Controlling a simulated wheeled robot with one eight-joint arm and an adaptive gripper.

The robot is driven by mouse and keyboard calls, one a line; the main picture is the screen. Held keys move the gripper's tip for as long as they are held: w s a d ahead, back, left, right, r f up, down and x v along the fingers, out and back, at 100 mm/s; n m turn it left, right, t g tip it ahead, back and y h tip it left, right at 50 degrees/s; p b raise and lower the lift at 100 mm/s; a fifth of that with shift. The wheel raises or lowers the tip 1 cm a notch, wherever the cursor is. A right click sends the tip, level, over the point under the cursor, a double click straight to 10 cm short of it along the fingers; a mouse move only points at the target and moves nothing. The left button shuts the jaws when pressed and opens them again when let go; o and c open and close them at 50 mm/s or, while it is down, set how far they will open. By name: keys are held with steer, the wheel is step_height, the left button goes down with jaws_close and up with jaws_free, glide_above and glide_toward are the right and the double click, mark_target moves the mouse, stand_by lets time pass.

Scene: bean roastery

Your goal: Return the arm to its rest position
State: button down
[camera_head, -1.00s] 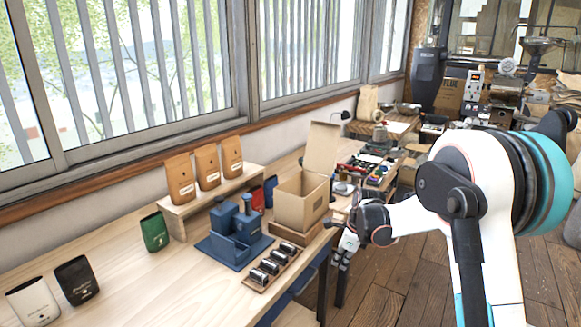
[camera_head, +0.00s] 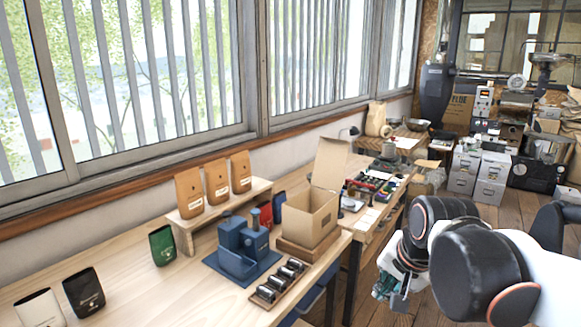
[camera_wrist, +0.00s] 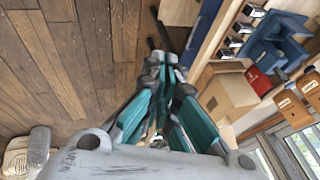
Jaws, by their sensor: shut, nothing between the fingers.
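My gripper (camera_head: 392,284) is off the right end of the wooden table, above the floor, in the head view. In the wrist view my gripper (camera_wrist: 166,72) has its teal fingers together with nothing held. My arm is folded in the lower right of the head view, partly hiding the gripper. The gripper is apart from the open cardboard box (camera_head: 310,217), which stands at the table's right end.
The table (camera_head: 150,292) carries a blue stand (camera_head: 240,250), a tray of dark cylinders (camera_head: 280,282), a green pouch (camera_head: 162,245) and brown bags (camera_head: 216,181) on a riser. Beyond stand a second cluttered table (camera_head: 372,207) and grey cabinets (camera_head: 477,172). Wooden floor (camera_head: 440,195) is open between.

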steer(key=s+f+n+t, duration=0.1)
steer(key=s+f+n, duration=0.1)
steer(key=s+n, duration=0.6)
steer(key=shift+s+d+t+h, duration=0.3)
steer(key=shift+s+d+t, duration=0.1)
steer(key=shift+s, duration=1.9)
